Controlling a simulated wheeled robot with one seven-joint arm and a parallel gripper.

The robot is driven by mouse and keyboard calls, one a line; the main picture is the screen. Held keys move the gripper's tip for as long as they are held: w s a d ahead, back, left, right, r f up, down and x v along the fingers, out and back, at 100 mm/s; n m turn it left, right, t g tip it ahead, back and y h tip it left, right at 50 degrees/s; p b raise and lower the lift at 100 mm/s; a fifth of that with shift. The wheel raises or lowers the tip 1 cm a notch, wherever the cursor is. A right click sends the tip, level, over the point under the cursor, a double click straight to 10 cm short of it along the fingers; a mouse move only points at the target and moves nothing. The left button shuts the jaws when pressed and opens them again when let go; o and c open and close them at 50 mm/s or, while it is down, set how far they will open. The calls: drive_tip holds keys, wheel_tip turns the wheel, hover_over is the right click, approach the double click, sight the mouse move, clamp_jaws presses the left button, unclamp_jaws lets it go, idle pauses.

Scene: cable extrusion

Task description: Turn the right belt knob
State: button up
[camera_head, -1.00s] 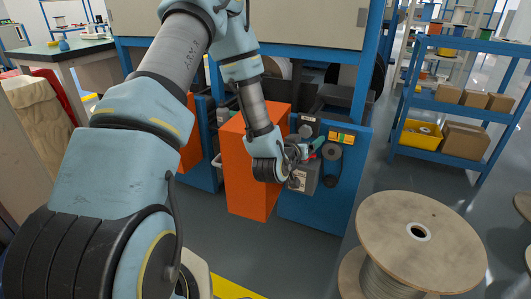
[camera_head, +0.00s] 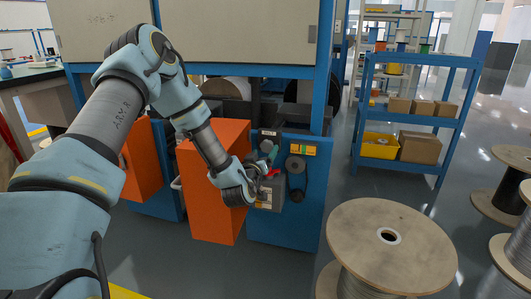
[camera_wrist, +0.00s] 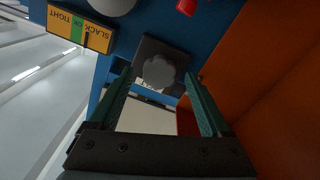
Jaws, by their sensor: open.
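A grey lobed knob (camera_wrist: 158,70) sits on a dark square plate (camera_wrist: 179,49) on the blue panel in the wrist view. In the head view this plate (camera_head: 269,133) is small, at the upper left of the SLACK/OK/TIGHT label (camera_head: 303,150); the knob's details are too small to tell there. My gripper (camera_wrist: 160,76) is open, its green fingers on either side of the knob in the picture, with nothing held. Contact with the knob cannot be told. In the head view my gripper (camera_head: 271,153) is in front of the blue panel (camera_head: 308,215), just below the plate.
An orange box (camera_head: 213,200) stands just left of the panel. A dark pulley (camera_head: 297,168) and a red part (camera_head: 274,172) are close to my gripper. A large wooden spool (camera_head: 350,220) stands in front at the right. A blue shelf (camera_head: 405,120) stands behind it.

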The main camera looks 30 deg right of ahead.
drive_tip(key=shift+x, duration=1.25)
drive_tip(key=shift+c, duration=0.4)
clamp_jaws()
drive_tip(key=shift+m, duration=1.1)
drive_tip(key=shift+m+b, duration=0.45)
drive_tip(key=shift+m, duration=1.35)
drive_tip(key=shift+w+a, duration=0.1)
